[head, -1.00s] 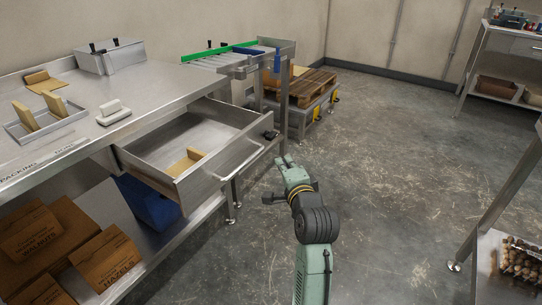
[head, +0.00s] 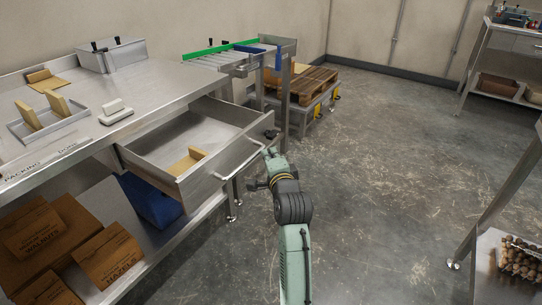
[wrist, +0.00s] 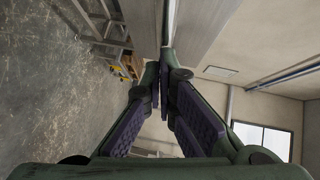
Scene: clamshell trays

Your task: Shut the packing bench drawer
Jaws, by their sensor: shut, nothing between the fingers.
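The packing bench drawer (head: 222,158) is pulled out from under the bench top, with its inside in view. Its bar handle (head: 236,165) runs along the front panel. One tan clamshell tray (head: 188,160) lies inside near the front. My gripper (head: 268,153) is shut and empty, just outside the drawer front by the handle's far end. Whether it touches the handle cannot be told. In the wrist view the fingertips (wrist: 165,78) are together, with a pale bar and a grey panel just beyond them, probably the handle and drawer front.
The packing bench (head: 150,85) carries a metal holder with tan trays, a white object and a metal box. Cardboard boxes (head: 105,255) and a blue bin (head: 150,200) sit on its lower shelf. A pallet (head: 305,83) stands behind.

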